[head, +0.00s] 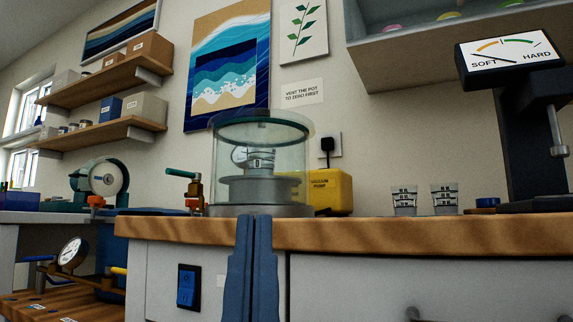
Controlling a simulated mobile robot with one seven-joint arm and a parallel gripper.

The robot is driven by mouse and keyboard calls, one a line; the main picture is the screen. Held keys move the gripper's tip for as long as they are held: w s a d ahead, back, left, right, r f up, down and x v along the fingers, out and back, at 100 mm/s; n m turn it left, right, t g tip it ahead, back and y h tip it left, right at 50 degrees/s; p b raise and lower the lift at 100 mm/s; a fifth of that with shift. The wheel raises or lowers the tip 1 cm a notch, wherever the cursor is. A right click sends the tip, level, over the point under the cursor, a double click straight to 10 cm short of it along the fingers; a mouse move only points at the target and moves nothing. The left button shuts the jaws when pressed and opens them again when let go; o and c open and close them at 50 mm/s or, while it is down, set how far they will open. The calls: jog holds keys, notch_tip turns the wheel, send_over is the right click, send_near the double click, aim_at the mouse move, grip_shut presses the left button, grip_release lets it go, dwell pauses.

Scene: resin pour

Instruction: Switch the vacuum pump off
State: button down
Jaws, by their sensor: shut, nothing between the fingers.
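The yellow vacuum pump (335,192), labelled "VACUUM PUMP", stands on the wooden worktop, partly hidden behind the clear chamber (225,160). A black plug (327,146) is in the wall socket above it. A blue rocker switch (187,287) in a black frame is set in the cabinet front below the worktop edge; its position is too small to tell. My gripper (254,222) shows as two blue fingers pointing up, pressed together and empty. In the picture it is right of the switch and overlaps the worktop edge and the chamber's base. I cannot tell whether it touches anything.
The chamber holds a cup on a stand. A green-handled valve (187,184) is left of it. Two graduated cups (404,200) and a hardness gauge (511,55) stand to the right. A lower wooden bench with a pressure gauge (72,253) is at left. Drawer knobs show at bottom right.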

notch_tip(320, 180, up, 29)
jog(key=p, duration=2.7)
jog(key=shift+w, duration=0.15)
